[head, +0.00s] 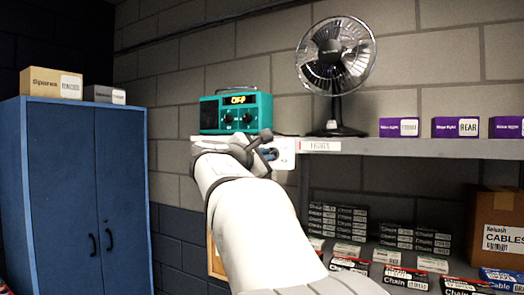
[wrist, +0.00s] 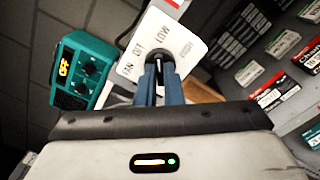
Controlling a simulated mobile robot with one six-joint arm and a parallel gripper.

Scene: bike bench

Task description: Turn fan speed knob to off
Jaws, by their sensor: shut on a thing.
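The fan speed plate (wrist: 132,68) is white with the words FAN, OFF, LOW and HIGH and appears rotated in the wrist view. In the head view the plate (head: 287,148) is at the left end of the shelf. My gripper (wrist: 158,65) has its blue fingers shut on the fan speed knob (wrist: 159,72), a dark part between the fingertips. The fingers hide most of the knob, so I cannot tell which label it points to. In the head view my gripper (head: 270,153) is at the plate. The black desk fan (head: 336,62) stands upright on the shelf above.
A teal radio (head: 236,111) with dark dials stands left of the plate. Purple boxes (head: 399,128) line the shelf (head: 375,148). Several chain boxes (head: 337,220) and a cardboard box (head: 497,228) sit lower right. A blue cabinet (head: 60,190) stands at the left.

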